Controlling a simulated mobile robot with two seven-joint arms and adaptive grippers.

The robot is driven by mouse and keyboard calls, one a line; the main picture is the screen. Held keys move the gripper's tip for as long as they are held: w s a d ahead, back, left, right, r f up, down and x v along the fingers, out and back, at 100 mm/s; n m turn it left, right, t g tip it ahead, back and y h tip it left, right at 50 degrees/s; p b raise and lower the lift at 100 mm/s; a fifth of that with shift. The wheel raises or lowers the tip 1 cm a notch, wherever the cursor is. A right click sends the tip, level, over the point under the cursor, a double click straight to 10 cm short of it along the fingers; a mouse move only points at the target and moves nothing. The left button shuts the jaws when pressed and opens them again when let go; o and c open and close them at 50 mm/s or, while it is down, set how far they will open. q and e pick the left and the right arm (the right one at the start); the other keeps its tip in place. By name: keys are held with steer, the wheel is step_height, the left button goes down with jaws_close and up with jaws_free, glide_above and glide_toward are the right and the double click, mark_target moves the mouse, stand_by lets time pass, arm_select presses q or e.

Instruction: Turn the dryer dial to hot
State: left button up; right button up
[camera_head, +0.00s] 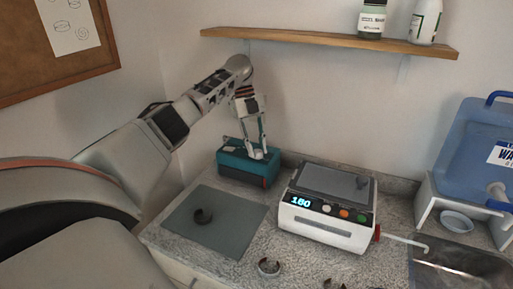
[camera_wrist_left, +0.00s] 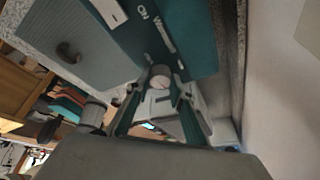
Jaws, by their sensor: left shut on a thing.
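The dryer (camera_head: 233,163) is a teal box with a dark lower front, standing at the back left of the counter against the wall. In the left wrist view its teal top (camera_wrist_left: 190,35) carries white lettering, "ON" and a partly readable word like "Warm". The round dial (camera_wrist_left: 160,76) with a pale face sits between the fingers of my left gripper (camera_wrist_left: 160,88). My left gripper (camera_head: 257,154) reaches down onto the dryer's top and is shut on the dial. The fingers hide part of the dial, and I cannot tell its pointer direction.
A grey mat (camera_head: 225,240) with a dark curved piece (camera_head: 203,216) lies in front of the dryer. A wooden shelf (camera_head: 320,41) hangs above; a sink (camera_head: 460,268) is at right.

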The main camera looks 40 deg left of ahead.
stand_by(0.3)
arm_select(q)
steer(key=o, duration=1.1)
